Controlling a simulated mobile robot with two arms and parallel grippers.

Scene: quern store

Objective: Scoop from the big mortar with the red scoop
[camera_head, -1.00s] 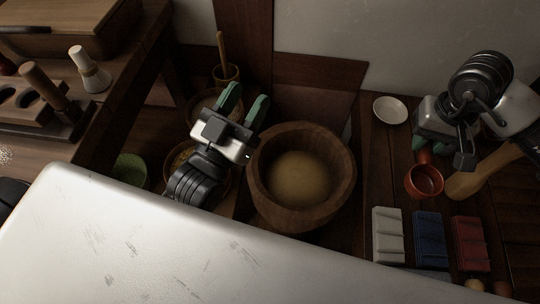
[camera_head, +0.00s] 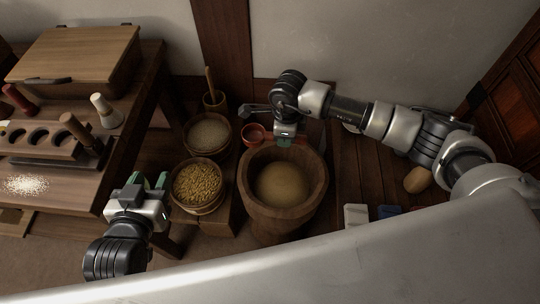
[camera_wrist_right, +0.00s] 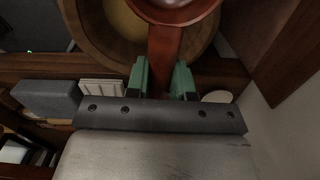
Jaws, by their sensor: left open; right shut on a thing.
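The big mortar (camera_head: 283,228) is a wide wooden vessel with pale yellowish meal (camera_head: 282,184) inside; part of it also shows in the right wrist view (camera_wrist_right: 90,32). My right gripper (camera_head: 289,139) is shut on the handle of the red scoop (camera_head: 253,132) at the mortar's back edge. In the right wrist view the green fingers (camera_wrist_right: 162,80) pinch the handle, and the scoop's bowl (camera_wrist_right: 178,12) overlaps the mortar. I cannot tell its height above the rim. My left gripper (camera_head: 147,182) is open and empty, left of the mortar.
A bowl of golden grain (camera_head: 199,187) and a bowl of pale meal (camera_head: 208,137) stand left of the mortar. A small wooden pot (camera_head: 214,101) with a stick is behind them. White (camera_head: 356,215) and blue (camera_head: 388,211) blocks lie at right. A wooden bench (camera_head: 85,185) is at left.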

